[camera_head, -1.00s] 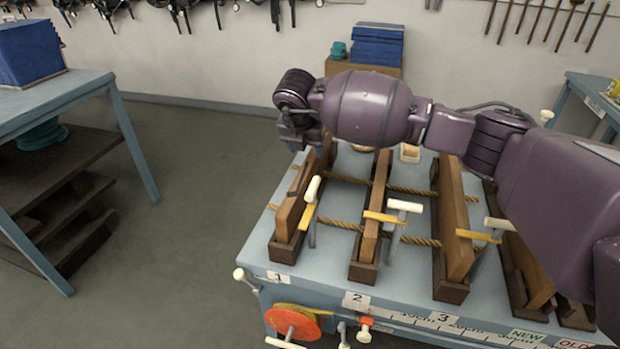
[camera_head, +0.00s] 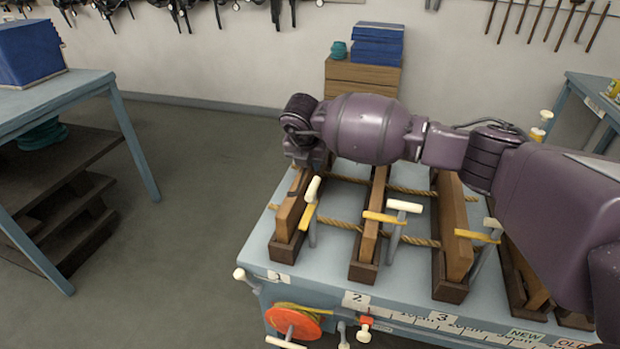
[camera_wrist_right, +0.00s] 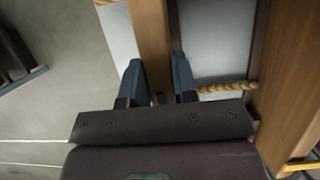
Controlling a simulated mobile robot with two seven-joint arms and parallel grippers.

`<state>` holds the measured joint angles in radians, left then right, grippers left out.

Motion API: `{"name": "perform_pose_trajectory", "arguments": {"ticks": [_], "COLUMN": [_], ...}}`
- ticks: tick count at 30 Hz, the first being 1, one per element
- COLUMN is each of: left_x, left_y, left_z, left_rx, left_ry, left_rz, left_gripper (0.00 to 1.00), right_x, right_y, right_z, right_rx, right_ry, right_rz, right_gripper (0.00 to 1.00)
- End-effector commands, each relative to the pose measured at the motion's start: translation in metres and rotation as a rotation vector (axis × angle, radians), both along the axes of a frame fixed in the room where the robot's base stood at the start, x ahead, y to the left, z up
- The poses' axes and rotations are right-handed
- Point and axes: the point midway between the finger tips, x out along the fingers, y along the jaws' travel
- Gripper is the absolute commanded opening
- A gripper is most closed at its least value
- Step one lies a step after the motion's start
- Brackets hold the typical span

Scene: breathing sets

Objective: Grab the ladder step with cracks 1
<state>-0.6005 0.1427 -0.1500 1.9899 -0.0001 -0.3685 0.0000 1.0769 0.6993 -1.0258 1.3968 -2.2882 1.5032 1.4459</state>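The ladder step at label 1 (camera_head: 290,217) is a wooden board standing on edge in a dark holder on the blue bench (camera_head: 336,240). I cannot make out cracks on it. My right gripper is over the far end of this step; in the head view its fingers are hidden behind my wrist. In the right wrist view the two blue fingers (camera_wrist_right: 157,72) are apart, one on each side of the board (camera_wrist_right: 153,35). I see no clear sign that they press on it. My left gripper is not in view.
Steps at label 2 (camera_head: 372,215) and label 3 (camera_head: 453,225) stand parallel to the right, with ropes (camera_head: 412,190) running across. Yellow-ended clamps with white handles (camera_head: 404,206) rise near the steps. An orange wheel (camera_head: 293,320) is on the bench front.

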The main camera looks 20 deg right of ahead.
Motion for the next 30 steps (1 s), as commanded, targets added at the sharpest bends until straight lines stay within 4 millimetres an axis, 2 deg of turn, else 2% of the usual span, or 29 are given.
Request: {"name": "perform_pose_trajectory", "arguments": {"ticks": [3,20,26,30], "left_x": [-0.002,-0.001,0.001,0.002], "left_y": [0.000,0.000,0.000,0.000], "left_z": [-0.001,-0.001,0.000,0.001], "left_rx": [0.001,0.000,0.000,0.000], "left_ry": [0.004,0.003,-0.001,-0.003], "left_rz": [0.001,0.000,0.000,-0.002], "left_gripper": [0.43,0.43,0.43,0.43], "right_x": [0.000,0.001,0.002,0.001], "right_y": [0.000,0.000,0.000,0.000], "right_z": [0.000,0.006,0.030,0.060], "right_rx": [0.000,0.001,0.002,0.000], "right_ry": [0.000,-0.003,-0.007,-0.007], "right_rz": [0.000,0.000,0.000,0.001], "right_gripper": [0.00,0.00,0.00,0.00]}}
